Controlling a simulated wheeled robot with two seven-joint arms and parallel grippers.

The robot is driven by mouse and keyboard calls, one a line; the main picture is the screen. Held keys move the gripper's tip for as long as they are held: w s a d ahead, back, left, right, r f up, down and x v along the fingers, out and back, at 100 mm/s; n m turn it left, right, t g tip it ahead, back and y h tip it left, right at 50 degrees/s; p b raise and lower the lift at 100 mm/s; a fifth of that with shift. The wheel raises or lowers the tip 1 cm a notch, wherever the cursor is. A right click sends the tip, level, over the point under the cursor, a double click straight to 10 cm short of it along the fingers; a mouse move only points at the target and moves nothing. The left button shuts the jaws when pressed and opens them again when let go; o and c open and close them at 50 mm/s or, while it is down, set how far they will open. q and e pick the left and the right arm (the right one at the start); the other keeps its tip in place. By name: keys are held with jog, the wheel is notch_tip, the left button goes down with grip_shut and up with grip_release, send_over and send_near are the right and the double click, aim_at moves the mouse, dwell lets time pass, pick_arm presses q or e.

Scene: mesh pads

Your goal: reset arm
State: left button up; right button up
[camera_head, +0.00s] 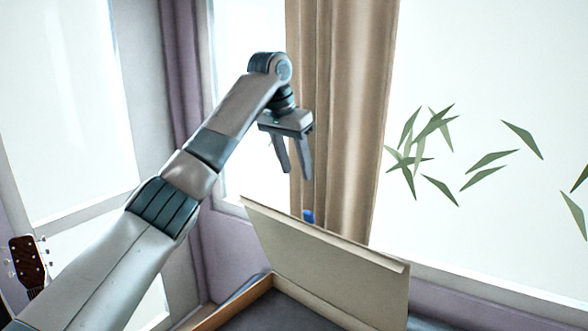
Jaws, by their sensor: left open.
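My left arm comes in from the lower left, and its gripper (294,172) hangs pointing down in front of the curtain. Its two fingers are apart with nothing between them. The gripper is above the upright beige panel (320,262) in the picture and looks clear of it. My right gripper is not in view.
The beige panel stands at the back of a dark surface with a wooden edge (228,306). A small blue thing (309,216) shows just above the panel. A beige curtain (345,110), bright windows, green leaves (432,125) and a guitar head (27,262) surround the area.

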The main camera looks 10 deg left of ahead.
pick_arm(q)
jog(key=shift+s+a+r, duration=0.1)
jog(key=shift+s+r, duration=0.1)
jog(key=shift+r, duration=0.45)
jog(key=shift+f, duration=0.15)
